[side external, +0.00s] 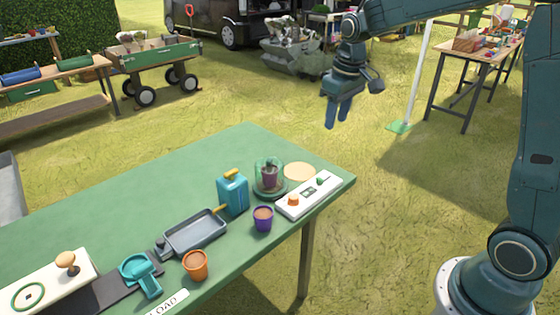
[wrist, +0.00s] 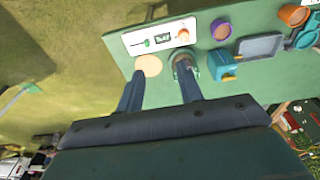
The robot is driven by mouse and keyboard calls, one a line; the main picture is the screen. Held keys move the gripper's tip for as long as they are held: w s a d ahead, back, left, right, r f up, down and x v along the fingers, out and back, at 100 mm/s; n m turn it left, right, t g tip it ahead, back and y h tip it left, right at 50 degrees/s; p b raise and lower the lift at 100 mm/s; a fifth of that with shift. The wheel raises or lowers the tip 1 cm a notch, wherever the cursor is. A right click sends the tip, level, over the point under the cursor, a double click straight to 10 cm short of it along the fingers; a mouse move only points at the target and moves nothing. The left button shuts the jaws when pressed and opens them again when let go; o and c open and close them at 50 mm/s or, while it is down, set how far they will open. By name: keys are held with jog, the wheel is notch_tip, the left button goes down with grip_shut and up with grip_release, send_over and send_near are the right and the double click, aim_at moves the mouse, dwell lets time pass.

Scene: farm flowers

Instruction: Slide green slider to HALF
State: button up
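The white control panel (side external: 293,209) lies at the right end of the green table. Its green slider (side external: 321,181) is near the panel's far right end, and an orange knob (side external: 293,200) is near the other end. A small dark display sits between them. The wrist view also shows the panel (wrist: 130,40) with the green slider (wrist: 148,43) on its left part. I cannot read the slider's scale marks. My gripper (side external: 337,121) hangs in the air above and beyond the table, clear of the panel. In the wrist view its two fingers (wrist: 160,68) are apart and empty.
A round pale disc (side external: 300,171) and a glass dome over a pot (side external: 268,172) stand beside the panel. A purple pot (side external: 263,218), a blue watering can (side external: 232,194), a grey tray (side external: 195,234) and an orange pot (side external: 195,265) stand farther left. Air around my gripper is free.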

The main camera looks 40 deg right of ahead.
jog(key=g, duration=0.2)
send_over(320, 178)
notch_tip(320, 178, down, 11)
jog(key=shift+f, duration=0.25)
jog(key=shift+f, duration=6.85)
grip_shut()
